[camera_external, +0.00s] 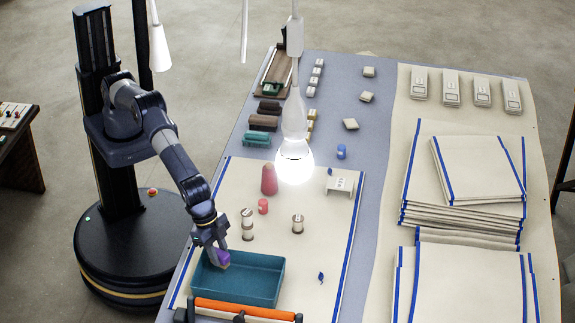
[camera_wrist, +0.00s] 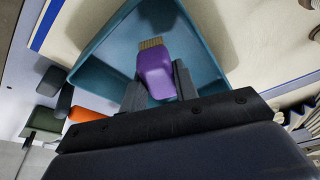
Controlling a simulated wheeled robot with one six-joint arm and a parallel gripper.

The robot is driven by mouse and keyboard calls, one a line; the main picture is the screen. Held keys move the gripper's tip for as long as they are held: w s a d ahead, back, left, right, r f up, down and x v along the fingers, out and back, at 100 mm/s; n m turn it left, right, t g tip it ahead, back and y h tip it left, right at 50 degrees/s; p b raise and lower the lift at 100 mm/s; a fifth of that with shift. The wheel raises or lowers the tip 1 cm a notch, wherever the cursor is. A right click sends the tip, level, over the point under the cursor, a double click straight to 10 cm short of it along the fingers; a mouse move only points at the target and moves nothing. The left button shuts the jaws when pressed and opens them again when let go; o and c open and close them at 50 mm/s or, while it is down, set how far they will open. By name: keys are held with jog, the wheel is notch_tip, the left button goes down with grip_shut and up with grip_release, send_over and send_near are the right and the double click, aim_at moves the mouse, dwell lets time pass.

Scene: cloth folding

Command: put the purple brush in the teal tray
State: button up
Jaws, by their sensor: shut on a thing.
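The purple brush (camera_wrist: 156,75) with tan bristles is between the two dark fingers of my gripper (camera_wrist: 160,85) in the wrist view. My gripper is shut on it. In the external view my gripper (camera_external: 217,250) holds the purple brush (camera_external: 222,259) over the left part of the teal tray (camera_external: 262,292). The tray is a rectangular open box, and its floor looks empty. It also shows behind the brush in the wrist view (camera_wrist: 110,50). I cannot tell whether the brush touches the tray.
An orange roller (camera_external: 245,309) lies along the tray's front side. Thread spools (camera_external: 247,224), a red cone (camera_external: 269,180) and a small red spool (camera_external: 263,207) stand behind the tray. A hanging lamp (camera_external: 295,160) glows above the table. Folded cloth stacks (camera_external: 465,190) lie at right.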

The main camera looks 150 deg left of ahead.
jog(key=shift+f, duration=2.35)
jog(key=o, duration=1.1)
jog(key=shift+c, duration=0.2)
jog(key=v, duration=1.2)
jog(key=shift+r+b, duration=0.15)
jog(key=shift+b, duration=0.15)
jog(key=shift+o, duration=0.5)
jog(key=shift+d, duration=0.1)
